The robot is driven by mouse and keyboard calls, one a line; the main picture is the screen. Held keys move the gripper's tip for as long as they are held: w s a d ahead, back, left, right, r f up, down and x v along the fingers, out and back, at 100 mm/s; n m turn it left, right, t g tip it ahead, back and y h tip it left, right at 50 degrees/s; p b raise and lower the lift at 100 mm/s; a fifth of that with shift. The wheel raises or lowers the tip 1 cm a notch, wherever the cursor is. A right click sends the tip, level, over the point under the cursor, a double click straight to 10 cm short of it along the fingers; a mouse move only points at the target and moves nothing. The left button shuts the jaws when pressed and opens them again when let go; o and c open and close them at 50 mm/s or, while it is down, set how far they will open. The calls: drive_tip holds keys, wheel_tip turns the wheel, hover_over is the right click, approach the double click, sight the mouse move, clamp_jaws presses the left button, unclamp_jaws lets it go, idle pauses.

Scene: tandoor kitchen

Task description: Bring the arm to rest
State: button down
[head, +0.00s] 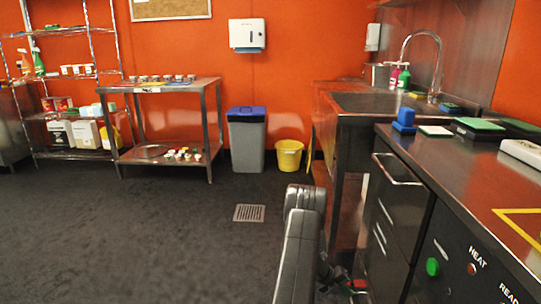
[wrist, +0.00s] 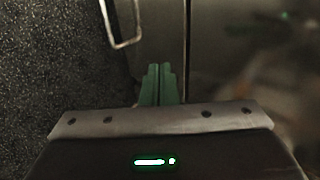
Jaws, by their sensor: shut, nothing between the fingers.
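My gripper (wrist: 159,70) shows in the wrist view with its two green fingers pressed together and nothing between them. It points toward the front of a steel cabinet (wrist: 225,45), with dark speckled floor (wrist: 50,50) to the left. In the head view my dark arm stands low at the bottom centre, in front of the counter (head: 440,160). The gripper's fingertips cannot be made out there.
A steel cabinet handle (wrist: 122,25) lies near the fingers. The steel counter with a sink (head: 375,102) fills the right. A grey bin (head: 246,145), a yellow bucket (head: 289,156) and a steel table (head: 160,87) stand at the back. The floor at left is clear.

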sight(374, 303)
drive_tip(key=d+f, duration=0.1)
drive_tip(key=d, duration=0.2)
drive_tip(key=d+f+b, duration=0.1)
drive_tip(key=d+f, duration=0.1)
drive_tip(key=d+f+b, duration=0.1)
drive_tip(key=d, duration=0.2)
drive_tip(key=shift+s+d+f, duration=0.2)
drive_tip(key=shift+s+d, duration=0.05)
drive_tip(key=shift+d, duration=0.1)
